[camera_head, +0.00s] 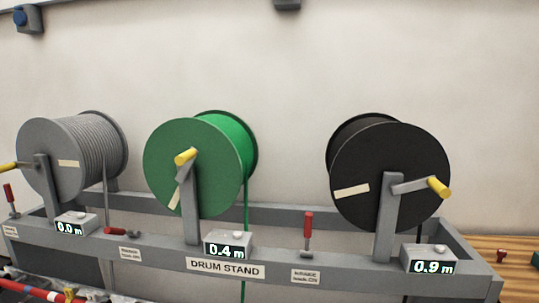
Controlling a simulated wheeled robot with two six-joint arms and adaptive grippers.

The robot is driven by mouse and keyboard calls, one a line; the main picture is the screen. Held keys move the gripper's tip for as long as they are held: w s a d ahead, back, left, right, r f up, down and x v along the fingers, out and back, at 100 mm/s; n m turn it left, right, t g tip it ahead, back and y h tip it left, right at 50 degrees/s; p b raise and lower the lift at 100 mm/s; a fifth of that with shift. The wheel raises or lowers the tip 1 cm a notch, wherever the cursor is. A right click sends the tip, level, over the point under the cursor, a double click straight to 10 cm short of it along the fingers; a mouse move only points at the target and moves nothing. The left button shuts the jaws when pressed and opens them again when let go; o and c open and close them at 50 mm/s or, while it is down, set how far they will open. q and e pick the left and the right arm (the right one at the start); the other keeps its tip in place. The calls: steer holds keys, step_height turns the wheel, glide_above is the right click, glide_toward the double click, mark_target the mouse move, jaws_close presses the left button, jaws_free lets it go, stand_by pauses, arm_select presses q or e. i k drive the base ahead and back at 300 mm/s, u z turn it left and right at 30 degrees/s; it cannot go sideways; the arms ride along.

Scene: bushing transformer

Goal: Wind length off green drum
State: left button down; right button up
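The green drum (190,165) sits in the middle of the drum stand (330,268), with bright green cable wound on it. A green cable end (246,205) hangs down from its right side, passing behind the front beam and showing again below it. Its crank has a yellow handle (186,156), near the drum's centre in this view. The counter (228,246) below it reads 0.4 m. A lever with a red grip (116,231) lies flat left of this counter; another red lever (308,230) stands upright to the right. Neither of my grippers is in view.
A grey drum (50,160), counter 0.0 m, stands left. A black drum (385,175), counter 0.9 m, stands right, its yellow crank handle (438,187) sticking out. Red and striped items lie at the lower left. A wooden surface (510,250) shows at right.

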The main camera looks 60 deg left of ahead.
mark_target(220, 144)
steer(key=z, duration=0.95)
steer(key=k, duration=1)
steer(key=u, duration=1.85)
steer(key=i, duration=0.15)
